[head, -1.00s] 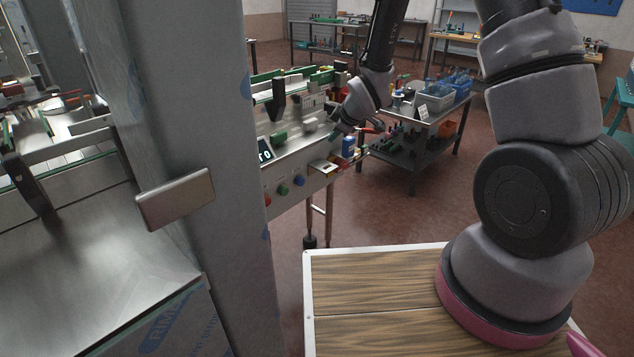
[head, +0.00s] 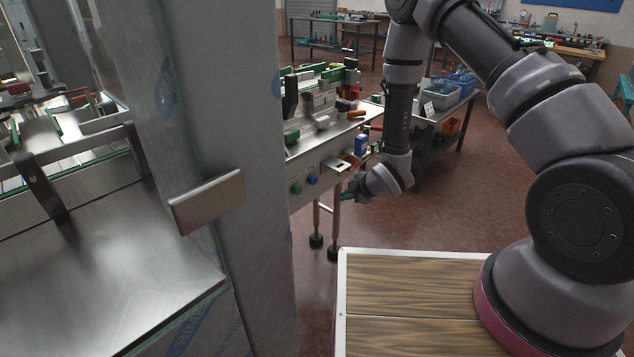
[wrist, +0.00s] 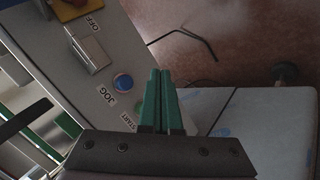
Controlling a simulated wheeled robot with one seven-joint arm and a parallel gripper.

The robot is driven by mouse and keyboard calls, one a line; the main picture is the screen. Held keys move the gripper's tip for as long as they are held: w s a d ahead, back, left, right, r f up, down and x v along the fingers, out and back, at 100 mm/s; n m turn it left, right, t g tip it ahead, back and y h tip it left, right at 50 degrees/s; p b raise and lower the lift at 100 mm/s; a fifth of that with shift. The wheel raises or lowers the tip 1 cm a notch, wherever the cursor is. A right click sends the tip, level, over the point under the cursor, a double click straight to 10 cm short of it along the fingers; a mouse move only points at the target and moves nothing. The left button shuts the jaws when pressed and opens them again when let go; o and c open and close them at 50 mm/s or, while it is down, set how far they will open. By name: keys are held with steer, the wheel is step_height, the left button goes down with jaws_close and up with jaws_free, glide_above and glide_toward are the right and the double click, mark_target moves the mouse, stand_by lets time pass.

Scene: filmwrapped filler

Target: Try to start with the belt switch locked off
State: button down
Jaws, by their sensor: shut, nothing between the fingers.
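The control panel (head: 322,180) is on the front of the conveyor. It carries a green button (head: 296,188) and a blue button (head: 312,180). In the wrist view the blue button (wrist: 123,82) is labelled JOG, and a START label (wrist: 130,121) lies beside my fingers. A silver block-like part (wrist: 89,53) sits by the OFF label (wrist: 93,23), with a yellow and red part (wrist: 75,8) cut off at the top edge. I cannot tell whether a lock is fitted. My gripper (head: 348,193) is shut and empty in front of the panel; its green fingers (wrist: 160,73) partly hide the START area.
A grey post (head: 225,150) with a metal plate (head: 206,201) stands close on the left, hiding part of the conveyor. A wood-topped surface (head: 420,300) is in front. A cart with bins (head: 440,97) stands behind my arm. Floor on the right is clear.

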mark_target(315, 182)
steer(key=w+a, duration=0.5)
steer(key=a, duration=0.2)
steer(key=shift+w, duration=0.2)
stand_by(2.1)
steer(key=shift+w+a, duration=0.3)
steer(key=shift+a, duration=0.05)
steer(key=shift+w+a, duration=0.5)
steer(key=shift+a, duration=0.2)
stand_by(1.0)
steer(key=shift+s+d, duration=0.1)
steer(key=shift+d, duration=0.05)
steer(key=shift+s+d, duration=0.7)
steer(key=shift+d, duration=0.2)
steer(key=shift+s+d, duration=0.8)
steer(key=shift+d, duration=0.2)
steer(key=shift+s+d, duration=0.75)
steer(key=shift+d, duration=0.2)
